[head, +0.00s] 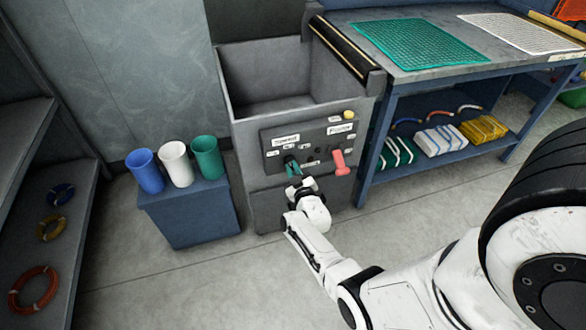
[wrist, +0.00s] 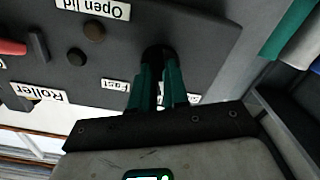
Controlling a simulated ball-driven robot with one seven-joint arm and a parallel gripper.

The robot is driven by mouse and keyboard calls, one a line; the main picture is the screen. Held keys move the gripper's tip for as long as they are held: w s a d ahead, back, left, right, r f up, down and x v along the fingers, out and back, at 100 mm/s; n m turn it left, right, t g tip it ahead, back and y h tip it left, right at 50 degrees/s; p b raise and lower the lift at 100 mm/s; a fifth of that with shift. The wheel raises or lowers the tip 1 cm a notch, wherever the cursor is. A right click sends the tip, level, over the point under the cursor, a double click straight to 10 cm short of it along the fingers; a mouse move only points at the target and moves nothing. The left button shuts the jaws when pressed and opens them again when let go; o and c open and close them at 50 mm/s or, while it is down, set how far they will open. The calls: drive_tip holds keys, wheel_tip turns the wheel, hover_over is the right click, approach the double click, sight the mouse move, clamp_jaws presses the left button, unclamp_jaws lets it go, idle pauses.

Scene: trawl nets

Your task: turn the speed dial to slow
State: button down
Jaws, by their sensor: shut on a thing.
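The speed dial (wrist: 157,54) is a dark round knob on the machine's control panel (wrist: 205,35). My gripper (wrist: 158,75) has teal fingers and is shut on the dial. In the head view my gripper (head: 293,168) reaches the panel (head: 320,155) below the "Speed" label (head: 285,140). The wrist view is upside down and shows a "Fast" label (wrist: 114,85) left of the fingers. Another label right of the fingers is mostly hidden. My fingers cover much of the dial, so I cannot tell which way it points.
A red lever (head: 340,162) sits close right of my gripper, with a yellow button (head: 349,115) above it. Blue, white and green cups (head: 205,157) stand on a blue box (head: 190,213) at left. A workbench (head: 400,75) stands at right. Floor in front is clear.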

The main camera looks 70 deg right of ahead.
drive_tip(key=shift+n, duration=2.1)
drive_tip(key=c, duration=1.1)
unclamp_jaws()
drive_tip(key=shift+p+v, duration=2.85)
drive_tip(key=shift+v, duration=2.55)
